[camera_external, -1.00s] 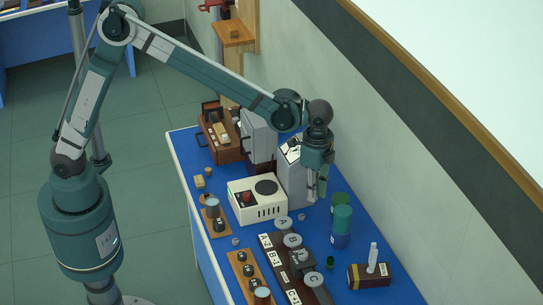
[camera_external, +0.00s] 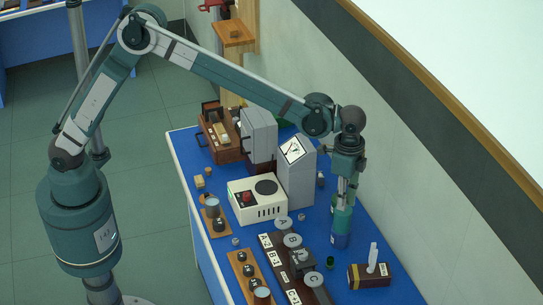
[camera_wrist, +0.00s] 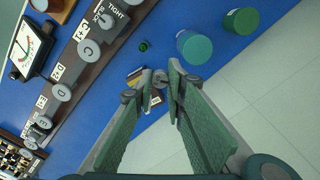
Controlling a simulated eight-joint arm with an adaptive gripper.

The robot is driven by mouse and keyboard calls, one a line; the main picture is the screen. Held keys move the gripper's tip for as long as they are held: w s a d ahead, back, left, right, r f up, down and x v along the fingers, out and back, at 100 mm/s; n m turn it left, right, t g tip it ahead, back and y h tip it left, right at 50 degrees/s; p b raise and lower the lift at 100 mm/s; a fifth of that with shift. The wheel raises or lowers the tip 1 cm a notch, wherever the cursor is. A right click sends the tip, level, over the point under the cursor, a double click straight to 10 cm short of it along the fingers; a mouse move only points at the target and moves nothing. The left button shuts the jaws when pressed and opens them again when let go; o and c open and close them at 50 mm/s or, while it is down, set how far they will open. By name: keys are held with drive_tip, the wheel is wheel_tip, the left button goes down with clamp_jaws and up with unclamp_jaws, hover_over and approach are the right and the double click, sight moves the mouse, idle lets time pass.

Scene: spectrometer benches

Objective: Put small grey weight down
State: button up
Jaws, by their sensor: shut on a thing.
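The fingers hide most of the weight. I cannot make out the held weight in the external view. The blue bench top (camera_wrist: 110,85) lies below the fingertips; the height above it is hard to tell.
A blue cylinder with a green top (camera_external: 340,238) stands close to the gripper; a green cylinder (camera_wrist: 243,20) stands beside it. A small green piece (camera_external: 330,263), a brown box (camera_external: 369,277) with a white bottle, and a rail with lettered discs (camera_external: 292,241) are nearby.

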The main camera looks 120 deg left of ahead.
drive_tip(key=s+a+f+m, duration=0.1)
drive_tip(key=s+a, duration=0.2)
drive_tip(key=a, duration=0.6)
drive_tip(key=s+a+f+m, duration=0.1)
drive_tip(key=s+a, duration=0.3)
drive_tip(key=a, duration=0.6)
drive_tip(key=m, duration=0.4)
hover_over(278, 119)
drive_tip(key=s+a, duration=0.2)
drive_tip(key=a, duration=0.2)
wheel_tip(278, 119, down, 6)
drive_tip(key=shift+w+d+f, duration=0.15)
drive_tip(key=shift+d, duration=0.05)
drive_tip(key=shift+f, duration=3.15)
drive_tip(key=shift+f+p, duration=0.35)
drive_tip(key=shift+f, duration=1.5)
